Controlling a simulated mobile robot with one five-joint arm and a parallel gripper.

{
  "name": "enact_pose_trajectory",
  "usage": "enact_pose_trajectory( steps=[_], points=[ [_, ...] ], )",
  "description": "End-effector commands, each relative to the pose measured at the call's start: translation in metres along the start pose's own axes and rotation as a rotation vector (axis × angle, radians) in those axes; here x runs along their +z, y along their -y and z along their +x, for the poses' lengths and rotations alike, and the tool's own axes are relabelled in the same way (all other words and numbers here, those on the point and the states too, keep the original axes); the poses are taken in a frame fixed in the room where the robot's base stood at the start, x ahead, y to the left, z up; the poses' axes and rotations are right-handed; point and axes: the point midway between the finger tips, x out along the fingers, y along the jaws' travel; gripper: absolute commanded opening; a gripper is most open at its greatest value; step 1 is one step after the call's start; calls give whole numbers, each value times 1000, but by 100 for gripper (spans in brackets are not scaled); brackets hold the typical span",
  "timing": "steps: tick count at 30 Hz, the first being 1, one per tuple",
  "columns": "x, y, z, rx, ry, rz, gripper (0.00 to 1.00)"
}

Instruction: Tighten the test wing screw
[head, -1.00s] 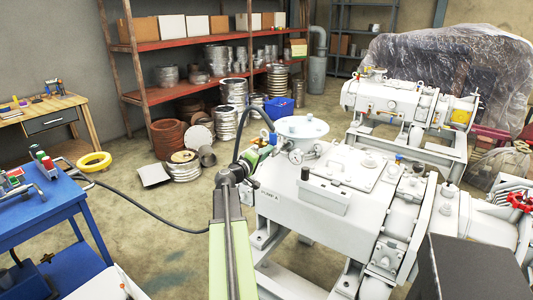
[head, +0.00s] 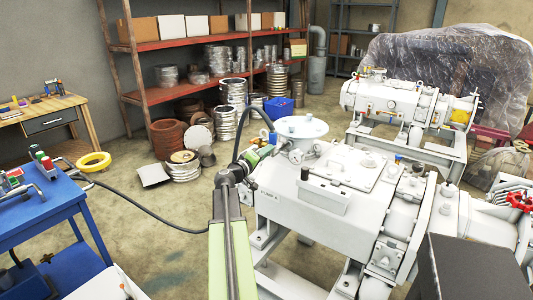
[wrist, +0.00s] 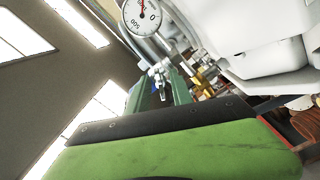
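My gripper (head: 266,146) is at the left end of the white vacuum pump (head: 285,210), close beside its pressure gauge (head: 296,156). It is small and partly merged with the fittings there, so its fingertips cannot be made out. In the wrist view the gauge (wrist: 141,16) is at the top, with a brass fitting (wrist: 204,78) below and right of it. I cannot pick out the test wing screw for certain in either view.
A blue cart (head: 40,215) with tools stands at the left. A black hose (head: 150,211) runs from it towards my arm. A white flanged port (head: 301,128) rises behind the gauge. A second pump (head: 395,103) stands behind.

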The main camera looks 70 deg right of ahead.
Motion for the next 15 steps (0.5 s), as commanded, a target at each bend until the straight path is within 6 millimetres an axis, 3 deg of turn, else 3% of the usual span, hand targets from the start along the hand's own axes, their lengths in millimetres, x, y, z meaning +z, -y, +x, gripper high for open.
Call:
enact_pose_trajectory(
  steps=[5, 15],
  points=[
    [1, 0, -22, -2, -3, 0, 27],
    [2, -1, -118, -2, -4, 0, 27]
  ],
)
